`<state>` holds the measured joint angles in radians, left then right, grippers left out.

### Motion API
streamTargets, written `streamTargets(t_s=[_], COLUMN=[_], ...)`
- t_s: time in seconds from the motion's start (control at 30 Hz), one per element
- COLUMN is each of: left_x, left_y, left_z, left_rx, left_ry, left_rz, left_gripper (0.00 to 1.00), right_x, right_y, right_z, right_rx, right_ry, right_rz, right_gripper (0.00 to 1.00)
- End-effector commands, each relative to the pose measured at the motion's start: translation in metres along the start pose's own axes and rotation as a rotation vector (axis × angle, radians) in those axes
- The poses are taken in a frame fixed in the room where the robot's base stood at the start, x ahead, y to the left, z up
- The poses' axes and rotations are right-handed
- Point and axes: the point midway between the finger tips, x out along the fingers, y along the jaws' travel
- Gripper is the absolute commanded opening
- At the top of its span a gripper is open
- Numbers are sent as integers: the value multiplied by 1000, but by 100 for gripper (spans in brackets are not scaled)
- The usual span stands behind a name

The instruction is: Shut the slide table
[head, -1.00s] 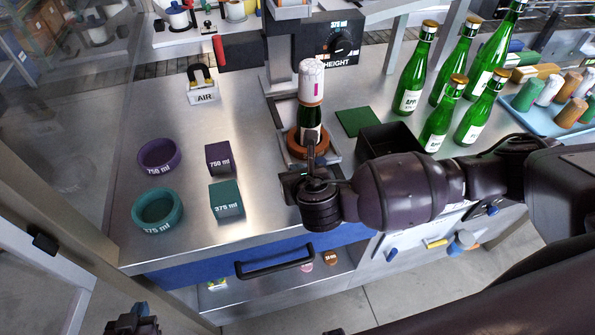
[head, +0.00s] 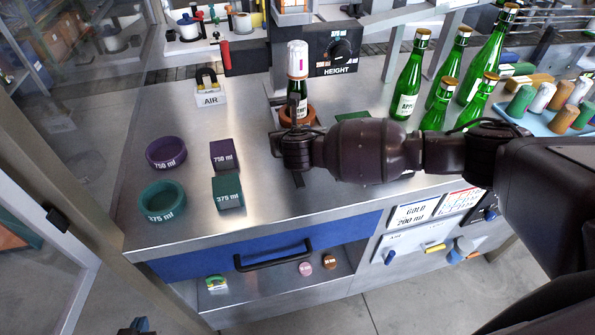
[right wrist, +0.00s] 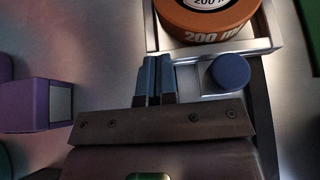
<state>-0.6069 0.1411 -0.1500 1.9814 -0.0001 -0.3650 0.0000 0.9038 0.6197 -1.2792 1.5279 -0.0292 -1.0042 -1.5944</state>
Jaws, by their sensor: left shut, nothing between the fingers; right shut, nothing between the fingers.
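The slide table shows as a metal tray (right wrist: 275,50) in the right wrist view, with a brown 200 ml ring (right wrist: 205,20) on it and a round blue knob (right wrist: 229,71) at its near side. In the head view the brown ring (head: 298,116) holds an upright green bottle (head: 297,88) with a white-and-pink capsule, under the front of the machine. My right gripper (right wrist: 158,62) is shut and empty, its blue fingertips at the tray's near edge, left of the knob; I cannot tell if they touch. My left gripper (head: 136,325) is shut and empty at the bottom edge, low and away from the table.
Purple ring (head: 166,152), teal ring (head: 162,201), purple block (head: 224,155) and teal block (head: 228,191) stand on the left of the bench. The AIR holder (head: 210,92) is behind them. Several green bottles (head: 409,80) stand at right. The blue drawer (head: 200,264) is below.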

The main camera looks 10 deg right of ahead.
Motion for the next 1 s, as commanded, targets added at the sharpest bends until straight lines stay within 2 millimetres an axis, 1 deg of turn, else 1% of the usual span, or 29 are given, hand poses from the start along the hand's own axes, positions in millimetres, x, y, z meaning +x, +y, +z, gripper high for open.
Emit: streamTargets(t_s=[0.03, 0.2, 0.4, 0.63, 1.0], left_x=[1, 4, 5, 5, 4], left_y=[0, 0, 1, 1, 0], left_z=[0, 0, 1, 0, 1], left_rx=[0, 1, 1, 2, 2], left_ry=[3, 7, 7, 9, 8], left_rz=[0, 1, 1, 1, 1], left_gripper=[0, 0, 0, 0, 0], right_x=[8, 28, 43, 49, 50], right_y=[0, 0, 0, 0, -1], right_z=[3, 13, 22, 27, 30], right_rx=[0, 0, 0, 0, 0], right_ry=[1, 2, 3, 2, -3], right_rz=[-1, -1, -1, 0, -1], right_gripper=[0, 0, 0, 0, 0])
